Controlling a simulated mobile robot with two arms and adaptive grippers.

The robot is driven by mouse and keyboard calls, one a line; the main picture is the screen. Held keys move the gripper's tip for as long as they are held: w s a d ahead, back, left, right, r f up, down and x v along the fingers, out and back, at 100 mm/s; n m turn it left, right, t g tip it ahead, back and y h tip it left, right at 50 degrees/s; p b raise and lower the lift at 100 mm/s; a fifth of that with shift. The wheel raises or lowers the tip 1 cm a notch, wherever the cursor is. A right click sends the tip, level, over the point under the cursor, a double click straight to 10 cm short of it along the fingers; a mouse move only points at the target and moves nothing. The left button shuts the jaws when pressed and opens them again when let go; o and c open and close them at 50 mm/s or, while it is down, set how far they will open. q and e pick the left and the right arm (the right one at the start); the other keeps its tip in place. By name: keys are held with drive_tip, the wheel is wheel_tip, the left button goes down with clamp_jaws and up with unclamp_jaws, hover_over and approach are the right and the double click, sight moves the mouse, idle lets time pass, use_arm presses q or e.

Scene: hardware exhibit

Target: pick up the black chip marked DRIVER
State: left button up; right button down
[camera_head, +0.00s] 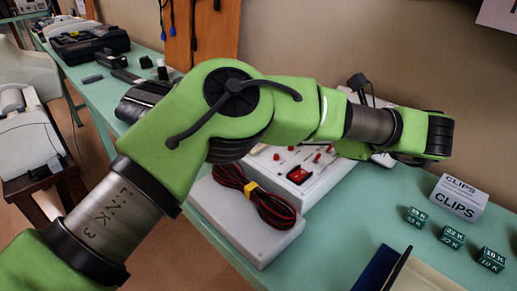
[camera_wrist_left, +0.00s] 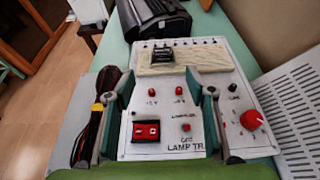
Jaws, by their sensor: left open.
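A black chip (camera_wrist_left: 162,55) sits upright on the cream breadboard strip (camera_wrist_left: 212,57) of a white lamp trainer panel (camera_wrist_left: 165,150) in the left wrist view; its marking is too small to read. My left gripper (camera_wrist_left: 160,76) is open and empty, with one finger on each side of the panel's middle, and the chip lies beyond the fingertips, roughly centred between them. In the head view, my left arm covers much of the white panel (camera_head: 322,187), and the fingers and chip are hidden. My right gripper is in neither view.
A red-black cable bundle (camera_head: 255,194) lies on a white box beside the panel. A black case (camera_wrist_left: 152,17) lies beyond the panel.

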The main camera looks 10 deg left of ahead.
use_arm(q)
drive_tip(key=shift+w+a+f, duration=0.1)
drive_tip(key=shift+a+f, duration=0.05)
drive_tip(key=shift+f, duration=0.2)
drive_tip(key=x, duration=0.7)
drive_tip(key=shift+a+f, duration=0.1)
drive_tip(key=shift+w+b+x, duration=0.2)
drive_tip(key=shift+b+x, duration=0.2)
drive_tip(key=shift+x, duration=2.8)
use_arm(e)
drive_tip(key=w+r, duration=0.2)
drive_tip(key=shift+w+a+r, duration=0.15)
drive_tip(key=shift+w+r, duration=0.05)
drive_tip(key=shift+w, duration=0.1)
use_arm(q)
drive_tip(key=shift+c, duration=0.4)
drive_tip(key=c, duration=1)
